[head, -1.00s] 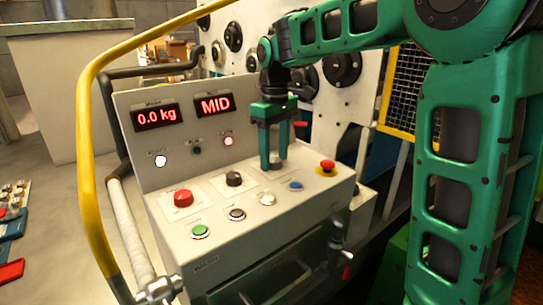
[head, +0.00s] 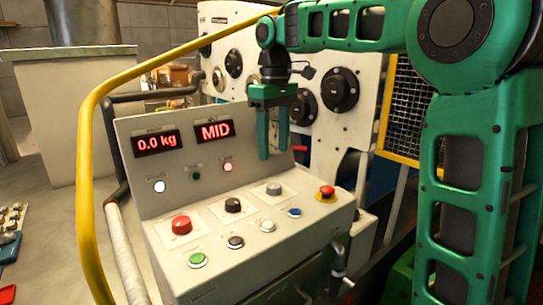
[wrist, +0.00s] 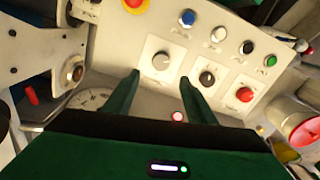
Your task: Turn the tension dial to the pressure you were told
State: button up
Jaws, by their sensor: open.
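The sloped control panel (head: 215,262) carries three knobs on white plates: red (head: 181,225), black (head: 233,205) and grey (head: 273,188). Their small labels are unreadable, so I cannot tell which is the tension dial. The displays read "0.0 kg" (head: 157,142) and "MID" (head: 215,132). My gripper (head: 273,157) is open and empty above the grey knob, clear of it. In the wrist view, the grey knob (wrist: 161,61) appears between and beyond the fingertips (wrist: 160,76). The knobs' exact settings are too small to read.
A red emergency button (head: 325,192) sits at the panel's right. Green (head: 197,260), black (head: 235,242), white (head: 267,226) and blue (head: 294,212) buttons line the front. A yellow rail (head: 85,180) curves along the left. The white machine wall (head: 305,70) stands behind.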

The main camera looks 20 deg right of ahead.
jog(key=shift+r, duration=0.35)
jog(key=shift+s+d, duration=0.1)
dwell(0.3)
jog(key=s+d+f+m, duration=0.1)
jog(key=s+d, duration=0.1)
jog(key=s+d+f+m, duration=0.1)
jog(key=s+d+f, duration=0.1)
jog(key=s+d, duration=0.1)
jog(key=s+d+f+m, duration=0.2)
jog(key=s, duration=0.1)
jog(key=shift+d+y, duration=0.25)
jog(key=shift+y, duration=0.05)
jog(key=s+d+f+m, duration=0.4)
jog(key=s+f, duration=0.4)
jog(key=s, duration=0.4)
jog(key=s+d+f+m, duration=0.4)
jog(key=s+f, duration=0.4)
jog(key=s, duration=0.4)
jog(key=shift+d+f+m, duration=0.2)
jog(key=shift+d+m, duration=0.1)
jog(key=shift+d, duration=0.3)
